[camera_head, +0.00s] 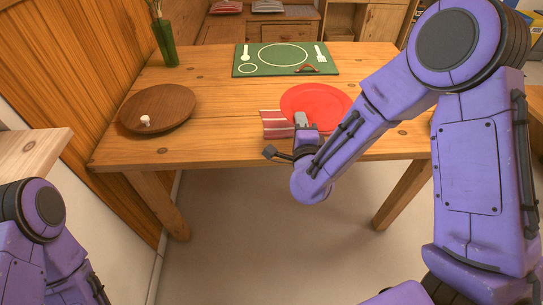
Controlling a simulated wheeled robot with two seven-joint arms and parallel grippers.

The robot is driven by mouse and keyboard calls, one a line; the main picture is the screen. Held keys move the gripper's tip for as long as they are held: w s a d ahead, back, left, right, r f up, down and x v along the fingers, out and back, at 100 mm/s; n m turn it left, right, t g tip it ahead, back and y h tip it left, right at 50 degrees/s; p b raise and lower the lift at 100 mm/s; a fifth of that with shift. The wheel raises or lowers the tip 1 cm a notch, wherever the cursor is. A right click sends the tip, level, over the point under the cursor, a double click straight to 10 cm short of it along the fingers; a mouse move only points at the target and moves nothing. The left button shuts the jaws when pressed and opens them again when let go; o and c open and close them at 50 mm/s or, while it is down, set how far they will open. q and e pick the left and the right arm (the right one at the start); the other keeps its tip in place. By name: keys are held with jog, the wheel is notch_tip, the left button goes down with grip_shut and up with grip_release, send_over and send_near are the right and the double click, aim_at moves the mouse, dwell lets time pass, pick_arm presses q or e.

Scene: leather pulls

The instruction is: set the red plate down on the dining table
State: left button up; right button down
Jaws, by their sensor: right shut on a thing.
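The red plate (318,100) is over the near middle part of the wooden dining table (215,143). My right gripper (301,121) is at the plate's near edge and shut on it. The arm and gripper hide part of the plate's near right side. I cannot tell whether the plate's underside touches the table. My left arm shows at the lower left, but its gripper is out of view.
A green placemat (242,69) with white place-setting outlines lies behind the plate, with a small red item (306,69) on it. A red-and-white striped cloth (274,124) is beside my right gripper. A round wooden board (160,105) and a green vase (165,43) stand left.

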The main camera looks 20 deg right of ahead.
jog(key=s+a+f, duration=0.2)
jog(key=a+f, duration=0.8)
jog(key=f, duration=0.1)
jog(key=shift+s+a+f, duration=0.15)
jog(key=shift+s+f, duration=0.05)
jog(key=shift+s, duration=0.2)
jog(key=shift+s+f, duration=0.1)
jog(key=shift+f, duration=0.05)
jog(key=c, duration=1.7)
grip_release()
jog(key=shift+f+b, duration=0.1)
jog(key=shift+b, duration=0.2)
jog(key=o, duration=0.5)
